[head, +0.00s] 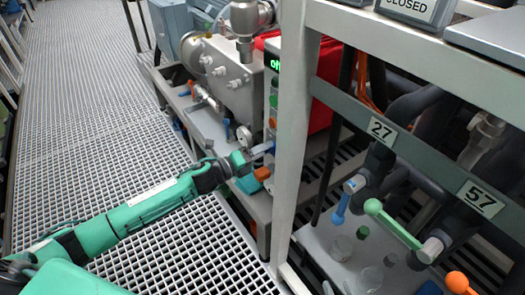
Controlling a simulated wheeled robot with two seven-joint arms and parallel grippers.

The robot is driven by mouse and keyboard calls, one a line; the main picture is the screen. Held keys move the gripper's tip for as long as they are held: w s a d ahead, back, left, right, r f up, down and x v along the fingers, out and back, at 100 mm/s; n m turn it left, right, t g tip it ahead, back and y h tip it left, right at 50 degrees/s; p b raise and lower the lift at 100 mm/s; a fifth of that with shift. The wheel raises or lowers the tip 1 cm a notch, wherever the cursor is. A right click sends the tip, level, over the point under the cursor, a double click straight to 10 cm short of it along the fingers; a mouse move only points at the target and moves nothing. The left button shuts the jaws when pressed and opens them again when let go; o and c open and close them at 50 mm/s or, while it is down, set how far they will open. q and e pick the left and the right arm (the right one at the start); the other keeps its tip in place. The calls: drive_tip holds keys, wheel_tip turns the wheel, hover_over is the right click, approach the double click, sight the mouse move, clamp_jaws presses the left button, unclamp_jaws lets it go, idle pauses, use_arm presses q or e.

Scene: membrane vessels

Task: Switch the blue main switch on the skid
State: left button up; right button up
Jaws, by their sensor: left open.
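The skid's narrow control panel carries a lit green display (275,64), with a green button (273,100) and an orange one (272,123) below it. A small blue part (271,148), which looks like the main switch, shows low on this panel, mostly hidden by my fingers. My left gripper (262,150) is open, with its fingertips at the panel beside this blue part. I cannot tell whether they touch it. My right gripper is not in view.
A pale frame post (292,140) stands just right of the panel. Right of it are pipes with labels 27 (381,131) and 57 (481,198), a blue lever (341,208) and a green lever (391,223). An orange knob (262,174) sits below my gripper. Grating floor (90,110) lies open at left.

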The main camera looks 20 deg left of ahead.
use_arm(q)
drive_tip(key=shift+w+d, duration=0.3)
drive_tip(key=shift+w, duration=0.05)
drive_tip(key=c, duration=1)
